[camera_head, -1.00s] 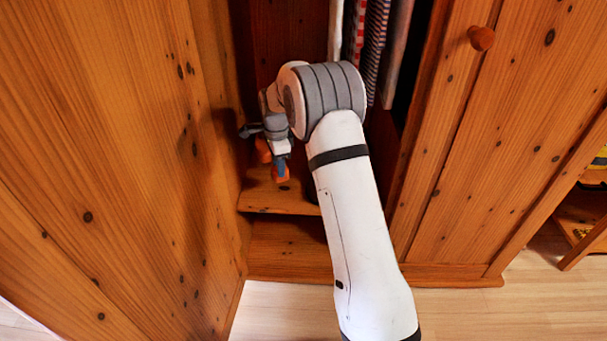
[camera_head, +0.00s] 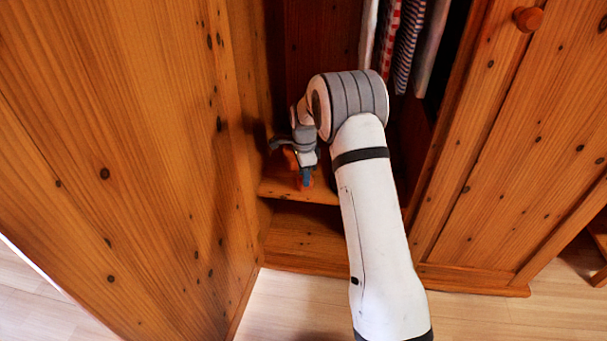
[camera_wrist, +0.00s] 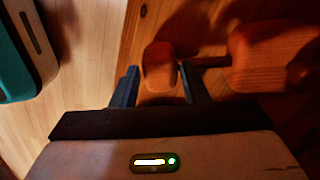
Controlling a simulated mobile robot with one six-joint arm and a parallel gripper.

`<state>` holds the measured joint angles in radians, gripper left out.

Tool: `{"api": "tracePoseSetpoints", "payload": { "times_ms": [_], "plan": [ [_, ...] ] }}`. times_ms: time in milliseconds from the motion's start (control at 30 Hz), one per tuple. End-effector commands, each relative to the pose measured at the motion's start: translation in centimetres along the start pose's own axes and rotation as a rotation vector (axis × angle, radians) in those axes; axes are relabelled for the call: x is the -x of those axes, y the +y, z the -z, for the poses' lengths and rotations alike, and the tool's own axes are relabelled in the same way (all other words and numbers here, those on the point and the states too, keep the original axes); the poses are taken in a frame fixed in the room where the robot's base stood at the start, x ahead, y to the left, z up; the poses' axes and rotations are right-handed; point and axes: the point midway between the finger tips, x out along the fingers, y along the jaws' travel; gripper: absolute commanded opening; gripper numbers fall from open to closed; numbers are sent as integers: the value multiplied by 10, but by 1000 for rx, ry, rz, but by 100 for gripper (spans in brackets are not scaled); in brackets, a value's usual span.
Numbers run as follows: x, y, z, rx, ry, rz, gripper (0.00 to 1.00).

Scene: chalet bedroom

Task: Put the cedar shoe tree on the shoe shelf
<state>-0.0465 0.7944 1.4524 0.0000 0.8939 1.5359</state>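The cedar shoe tree (camera_wrist: 270,55) is orange-brown wood, with a wide block and a smaller block joined by a rod. In the wrist view the smaller block lies between the fingers of my gripper (camera_wrist: 160,85), which look closed against its sides. In the head view my gripper (camera_head: 305,180) is inside the open wardrobe, with orange parts of the shoe tree (camera_head: 290,158) beside it. It is just over or at a low wooden shelf board (camera_head: 325,193); I cannot tell whether the shoe tree touches it. I cannot tell which surface is the shoe shelf.
A large wooden door or panel (camera_head: 120,150) stands close on the left. Hanging clothes (camera_head: 408,45) are above right, beside a wardrobe door (camera_head: 510,150) with a round knob (camera_head: 527,18). A wooden piece of furniture (camera_head: 598,235) shows at the right edge. Pale floor (camera_head: 290,305) is open in front.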

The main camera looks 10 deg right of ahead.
Motion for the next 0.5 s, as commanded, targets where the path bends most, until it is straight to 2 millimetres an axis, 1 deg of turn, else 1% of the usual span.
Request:
{"api": "tracePoseSetpoints", "payload": {
  "times_ms": [33,200,400,500],
  "plan": [
    [0,0,0,0,0,0,45],
    [0,0,0,0,0,1,58],
    [1,0,1,-1,0,1,58],
    [6,0,1,-1,0,2,58]
  ]
}}
